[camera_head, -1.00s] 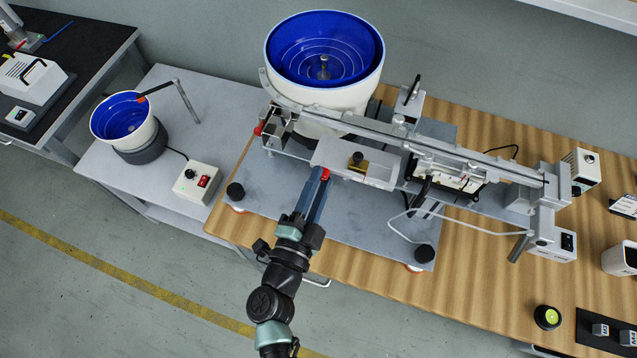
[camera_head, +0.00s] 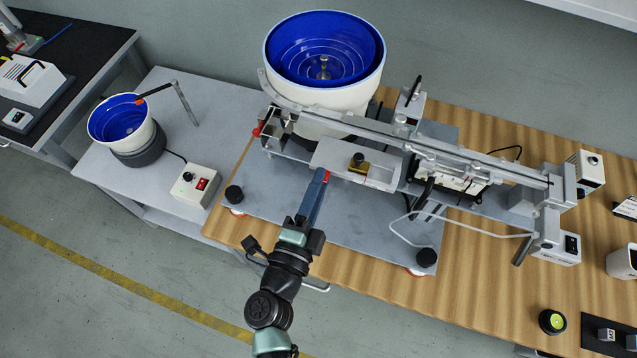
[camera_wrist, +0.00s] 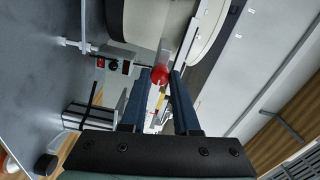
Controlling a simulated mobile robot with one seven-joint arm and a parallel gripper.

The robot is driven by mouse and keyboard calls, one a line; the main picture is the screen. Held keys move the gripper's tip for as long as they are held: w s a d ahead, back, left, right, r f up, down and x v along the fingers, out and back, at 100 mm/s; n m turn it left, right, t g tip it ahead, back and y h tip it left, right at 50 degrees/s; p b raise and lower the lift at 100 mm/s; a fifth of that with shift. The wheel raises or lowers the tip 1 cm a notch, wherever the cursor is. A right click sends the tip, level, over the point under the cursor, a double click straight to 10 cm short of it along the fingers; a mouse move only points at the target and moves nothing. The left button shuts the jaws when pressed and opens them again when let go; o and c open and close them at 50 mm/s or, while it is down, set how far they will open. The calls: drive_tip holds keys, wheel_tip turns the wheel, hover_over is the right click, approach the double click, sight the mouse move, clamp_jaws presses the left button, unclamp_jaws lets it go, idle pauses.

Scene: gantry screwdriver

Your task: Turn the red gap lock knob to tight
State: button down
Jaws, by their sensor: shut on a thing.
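The red gap lock knob (camera_head: 327,174) sits at the front edge of the grey plate under the feeder rail. Only a small part of it shows past my fingertips in the head view. In the wrist view the round red knob (camera_wrist: 160,75) lies between the tips of my two blue fingers. My gripper (camera_head: 323,177) is shut on it, with the arm reaching in from the front. Any mark for tight or loose on the knob is too small or hidden to read.
The rail (camera_head: 440,150) and the big blue bowl (camera_head: 325,50) are behind. A black foot (camera_head: 427,258) and a bent grey tube (camera_head: 460,230) lie to the right.

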drive_tip(key=c, duration=0.6)
unclamp_jaws()
drive_tip(key=shift+c, duration=0.2)
drive_tip(key=b+v, duration=0.2)
drive_tip(key=v, duration=1.1)
drive_tip(key=shift+b, duration=0.4)
drive_tip(key=shift+w+r, duration=0.1)
drive_tip(key=shift+r, duration=0.05)
